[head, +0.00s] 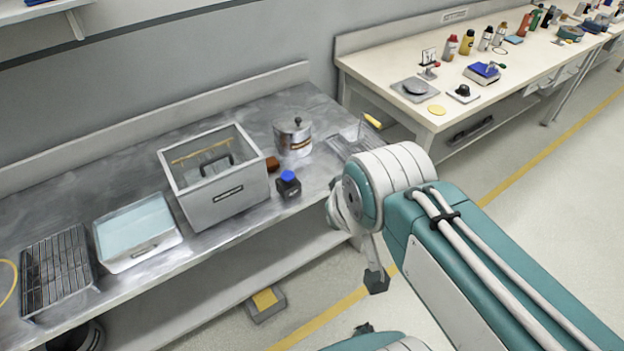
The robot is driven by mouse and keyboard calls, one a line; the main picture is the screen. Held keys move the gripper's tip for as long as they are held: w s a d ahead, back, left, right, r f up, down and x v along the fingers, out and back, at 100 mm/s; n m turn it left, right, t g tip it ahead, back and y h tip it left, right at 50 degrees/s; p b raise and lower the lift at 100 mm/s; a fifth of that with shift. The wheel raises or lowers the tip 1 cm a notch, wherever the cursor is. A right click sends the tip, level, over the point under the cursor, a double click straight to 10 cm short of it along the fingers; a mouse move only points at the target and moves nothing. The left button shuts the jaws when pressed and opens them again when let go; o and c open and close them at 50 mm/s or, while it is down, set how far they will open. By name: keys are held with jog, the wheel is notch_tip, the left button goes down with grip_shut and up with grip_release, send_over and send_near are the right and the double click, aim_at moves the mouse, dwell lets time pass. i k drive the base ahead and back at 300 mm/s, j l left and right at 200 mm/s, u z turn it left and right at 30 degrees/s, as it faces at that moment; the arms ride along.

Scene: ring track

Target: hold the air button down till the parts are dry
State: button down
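A dark box with a blue top (288,184) stands at the front edge of the steel bench, right of the grey tank. It may be the air button; no label is readable. A wire rack (57,268) lies at the bench's left end; I cannot tell whether parts lie in it. My arm reaches in from the lower right, its wrist just right of the blue-topped box and apart from it. A dark tip, apparently part of my gripper (376,281), hangs below the wrist in front of the bench. Its fingers are mostly hidden, and nothing shows in it.
The grey tank (225,205), a shallow tray of pale blue liquid (137,238), a lidded metal pot (293,137) and a wire basket (350,140) stand on the bench. A box with a yellow top (265,304) is on the floor. A cream table (372,70) stands right.

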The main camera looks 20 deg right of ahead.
aim_at(287, 176)
jog(key=i+l+u, duration=0.45)
jog(key=i+l, duration=0.25)
jog(key=l, duration=0.05)
